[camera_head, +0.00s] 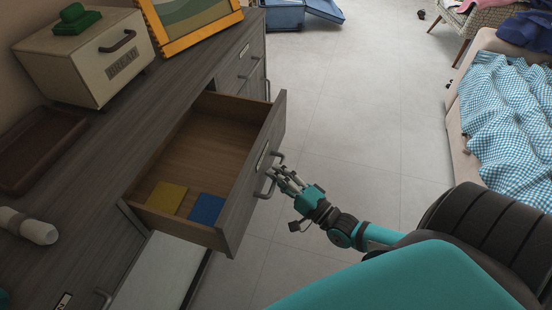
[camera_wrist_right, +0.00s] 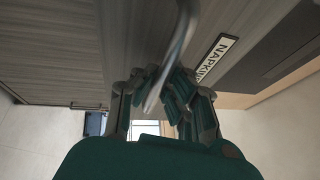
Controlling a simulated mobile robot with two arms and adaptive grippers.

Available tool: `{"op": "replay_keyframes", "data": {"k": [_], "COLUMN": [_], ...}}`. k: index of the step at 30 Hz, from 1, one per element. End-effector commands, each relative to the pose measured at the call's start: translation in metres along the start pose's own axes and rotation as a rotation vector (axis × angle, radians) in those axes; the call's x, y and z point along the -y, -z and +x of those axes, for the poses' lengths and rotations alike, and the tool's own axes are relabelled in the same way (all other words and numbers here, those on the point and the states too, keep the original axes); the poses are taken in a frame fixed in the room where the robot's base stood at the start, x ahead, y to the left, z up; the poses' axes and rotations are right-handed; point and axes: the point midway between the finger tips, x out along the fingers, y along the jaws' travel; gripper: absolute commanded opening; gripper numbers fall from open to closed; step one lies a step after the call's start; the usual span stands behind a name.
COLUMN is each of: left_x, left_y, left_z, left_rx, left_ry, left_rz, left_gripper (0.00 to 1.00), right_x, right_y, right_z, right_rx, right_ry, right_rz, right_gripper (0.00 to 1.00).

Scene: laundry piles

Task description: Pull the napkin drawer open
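The napkin drawer (camera_head: 256,183) stands well out from the grey wood cabinet. A yellow napkin (camera_head: 166,197) and a blue napkin (camera_head: 206,209) lie flat in its near end. Its curved metal handle (camera_head: 266,188) is on the front panel, and it also crosses the right wrist view (camera_wrist_right: 174,55). The label (camera_wrist_right: 217,57) beside it partly reads NAPKIN. My right gripper (camera_head: 283,179) is at the handle, its fingers (camera_wrist_right: 156,92) close together on both sides of the bar, shut on it. My left gripper is not in view.
On the cabinet top are a bread box (camera_head: 88,58), a brown tray (camera_head: 36,150), a yellow-framed picture (camera_head: 190,20) and a white cylinder (camera_head: 36,228). A sofa with a checked blue cloth (camera_head: 508,120) is at the right. The floor (camera_head: 350,120) between is clear.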

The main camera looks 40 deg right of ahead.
Motion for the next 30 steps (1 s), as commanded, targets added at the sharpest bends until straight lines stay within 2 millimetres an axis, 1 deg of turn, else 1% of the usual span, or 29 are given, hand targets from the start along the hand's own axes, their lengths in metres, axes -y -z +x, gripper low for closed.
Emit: {"op": "replay_keyframes", "data": {"k": [1, 6, 7, 14, 17, 20, 30], "left_x": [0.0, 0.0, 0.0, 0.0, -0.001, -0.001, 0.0], "left_y": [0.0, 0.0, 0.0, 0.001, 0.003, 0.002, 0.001], "left_z": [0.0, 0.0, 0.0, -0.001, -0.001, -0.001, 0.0], "left_rx": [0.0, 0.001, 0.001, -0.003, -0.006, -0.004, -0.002], "left_ry": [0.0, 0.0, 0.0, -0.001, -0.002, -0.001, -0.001], "left_rz": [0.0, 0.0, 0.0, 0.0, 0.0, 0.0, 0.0], "left_gripper": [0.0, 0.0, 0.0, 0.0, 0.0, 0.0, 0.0], "right_x": [-0.004, -0.003, -0.003, -0.001, -0.002, -0.002, -0.002], "right_y": [-0.001, -0.001, -0.001, -0.001, -0.001, -0.001, -0.001], "right_z": [-0.002, -0.001, -0.001, -0.001, -0.005, -0.017, -0.088], "right_rx": [0.0, 0.0, 0.0, 0.0, 0.0, 0.001, 0.001], "right_ry": [-0.011, -0.007, -0.007, -0.004, -0.004, -0.007, -0.009], "right_rz": [0.005, 0.003, 0.003, 0.001, 0.001, 0.001, 0.001], "right_gripper": [0.11, 0.33, 0.35, 0.35, 0.35, 0.35, 0.35]}}
